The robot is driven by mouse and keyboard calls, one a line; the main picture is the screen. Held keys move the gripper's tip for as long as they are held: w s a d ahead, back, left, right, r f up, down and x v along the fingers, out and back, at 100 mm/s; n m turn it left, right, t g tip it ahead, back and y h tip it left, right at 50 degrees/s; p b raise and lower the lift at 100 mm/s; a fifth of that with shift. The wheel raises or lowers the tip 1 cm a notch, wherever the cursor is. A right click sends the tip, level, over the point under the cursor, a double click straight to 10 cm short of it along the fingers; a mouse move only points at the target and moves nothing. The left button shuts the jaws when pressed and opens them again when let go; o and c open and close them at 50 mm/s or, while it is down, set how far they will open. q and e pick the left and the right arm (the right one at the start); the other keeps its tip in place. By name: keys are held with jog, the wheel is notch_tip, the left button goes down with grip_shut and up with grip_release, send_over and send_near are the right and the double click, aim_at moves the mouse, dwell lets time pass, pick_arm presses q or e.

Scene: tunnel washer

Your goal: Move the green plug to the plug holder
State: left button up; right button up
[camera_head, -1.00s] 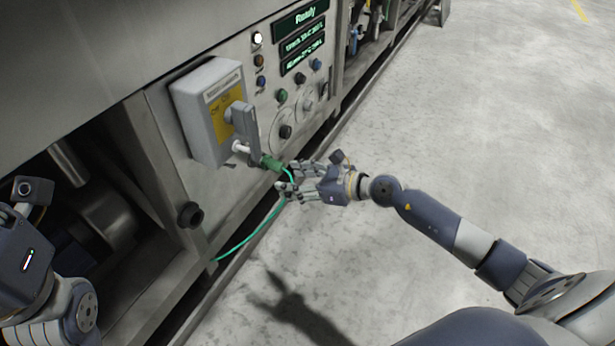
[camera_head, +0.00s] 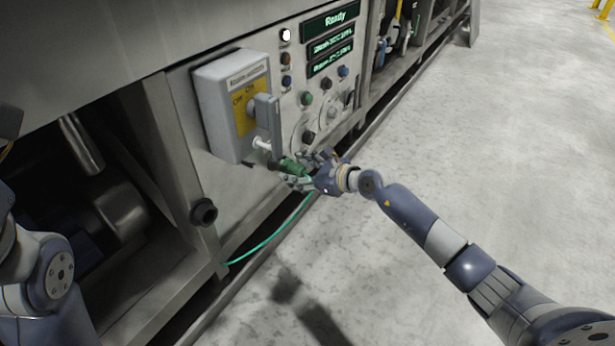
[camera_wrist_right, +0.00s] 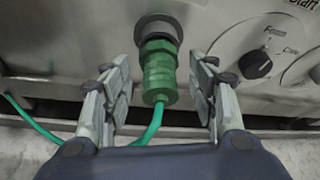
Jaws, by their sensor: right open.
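The green plug (camera_head: 291,166) points into a dark round socket (camera_wrist_right: 157,28) in the panel, below the switch box. It shows larger in the right wrist view (camera_wrist_right: 159,78), and a green cable hangs from its back end. My right gripper (camera_head: 300,172) is open, with one finger on each side of the plug and a gap visible on both sides. A dark round fitting (camera_head: 204,211) low on the left of the panel may be the plug holder; I cannot tell. My left arm shows at the left edge, but its fingers are not visible.
A grey switch box (camera_head: 234,105) with a lever juts out above the plug. Knobs and buttons (camera_head: 308,137) sit to its right. The green cable (camera_head: 262,244) runs down to the machine's lower edge. The floor at right is clear.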

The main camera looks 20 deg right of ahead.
jog(key=shift+w+a, duration=0.1)
jog(key=shift+w, duration=0.1)
grip_shut()
dwell(0.4)
jog(key=shift+s+f, duration=0.1)
jog(key=shift+s, duration=0.05)
jog(key=shift+s+d+p, duration=0.6)
jog(key=shift+s+d, duration=0.85)
jog(key=shift+s, duration=0.25)
jog(key=shift+s+d, duration=0.1)
jog(key=shift+s, duration=0.05)
